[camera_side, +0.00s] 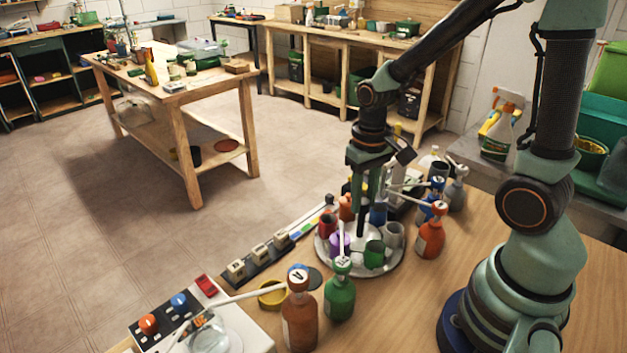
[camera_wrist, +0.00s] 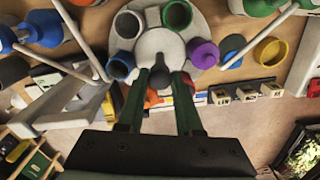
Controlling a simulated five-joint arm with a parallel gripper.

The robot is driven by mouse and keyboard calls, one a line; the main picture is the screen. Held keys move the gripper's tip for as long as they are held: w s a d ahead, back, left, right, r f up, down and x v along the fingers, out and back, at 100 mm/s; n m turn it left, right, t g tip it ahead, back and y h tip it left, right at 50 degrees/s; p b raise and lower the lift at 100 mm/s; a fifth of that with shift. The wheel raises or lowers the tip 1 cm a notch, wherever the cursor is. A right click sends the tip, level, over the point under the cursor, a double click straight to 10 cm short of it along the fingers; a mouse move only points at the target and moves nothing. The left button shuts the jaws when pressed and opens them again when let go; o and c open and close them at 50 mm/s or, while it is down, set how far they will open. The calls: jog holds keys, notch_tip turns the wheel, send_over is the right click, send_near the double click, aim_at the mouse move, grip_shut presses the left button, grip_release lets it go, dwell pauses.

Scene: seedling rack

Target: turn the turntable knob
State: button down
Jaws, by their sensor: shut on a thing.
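The turntable (camera_side: 399,262) is a pale round disc on the wooden bench, with several coloured pots standing around its rim. In the wrist view its raised pale centre (camera_wrist: 159,45) lies just beyond my fingertips. The dark knob (camera_wrist: 160,77) shows between my two green fingers. My gripper (camera_side: 361,232) points straight down at the middle of the turntable. In the wrist view my gripper (camera_wrist: 160,80) is shut on the knob, one finger on each side. In the side view the knob is hidden by the fingers and pots.
A purple pot (camera_side: 339,245) and a green pot (camera_side: 374,254) stand close around my fingers. Spray bottles in orange (camera_side: 430,237), green (camera_side: 340,292) and brown (camera_side: 299,318) stand beside the turntable, with long spouts. A row of labelled blocks (camera_side: 260,254) lies left.

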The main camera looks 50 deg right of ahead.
jog(key=c, duration=0.6)
grip_release()
notch_tip(320, 180, up, 12)
jog(key=shift+r, duration=0.1)
jog(key=shift+s+a+r+n+t, duration=0.35)
jog(key=shift+a+r+n+t, duration=0.25)
jog(key=shift+t, duration=0.35)
jog(key=shift+s+a+r+n+t, duration=0.25)
jog(key=shift+s+a+n+t, duration=0.15)
jog(key=shift+a+t, duration=0.45)
jog(key=shift+s+a+r+n+t, duration=0.35)
jog(key=shift+a+r+n+t, duration=0.15)
jog(key=shift+t, duration=0.5)
